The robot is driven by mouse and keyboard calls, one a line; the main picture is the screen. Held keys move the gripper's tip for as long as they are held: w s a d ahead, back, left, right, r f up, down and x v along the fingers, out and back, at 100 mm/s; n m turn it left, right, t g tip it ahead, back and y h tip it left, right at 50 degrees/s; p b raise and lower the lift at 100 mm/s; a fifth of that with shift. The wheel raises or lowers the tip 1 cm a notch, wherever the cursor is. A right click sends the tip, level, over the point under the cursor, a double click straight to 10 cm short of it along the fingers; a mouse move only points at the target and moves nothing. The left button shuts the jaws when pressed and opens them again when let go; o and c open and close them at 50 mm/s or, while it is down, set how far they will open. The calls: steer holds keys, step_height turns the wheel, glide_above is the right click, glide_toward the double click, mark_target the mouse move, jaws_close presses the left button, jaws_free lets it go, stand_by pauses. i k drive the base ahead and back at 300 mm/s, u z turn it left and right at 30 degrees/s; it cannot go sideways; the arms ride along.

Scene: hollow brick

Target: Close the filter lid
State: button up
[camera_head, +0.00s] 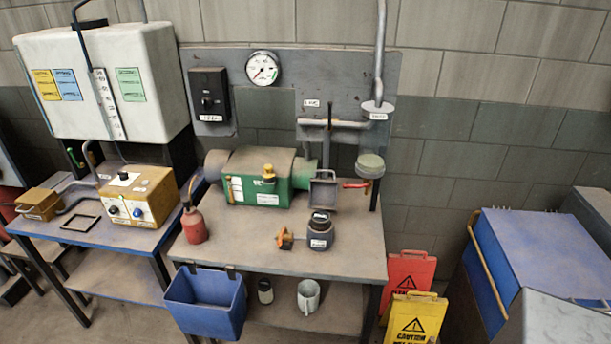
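A small dark filter-like pot (320,232) with a black top and a white label stands on the right part of the middle bench. A grey square plate with a raised rim (323,195) stands upright just behind it and looks like the open filter lid. Whether a hinge joins the two cannot be made out. A small orange-and-black fitting (286,239) sits just left of the pot. My gripper is not in view.
The bench (260,255) also carries a green machine (260,190) and a red oil can (193,222). A red-handled valve and a vertical pipe stand right of the plate. A blue bin (205,305) hangs at the front edge. Caution signs (415,318) stand right of the bench.

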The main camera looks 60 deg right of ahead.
mark_target(323, 192)
steer(key=z, duration=1.3)
steer(key=k, duration=0.1)
steer(key=u, duration=2.55)
steer(key=k, duration=1.35)
steer(key=z, duration=0.3)
steer(key=i, duration=0.4)
steer(key=z, duration=0.45)
steer(key=i, duration=1.25)
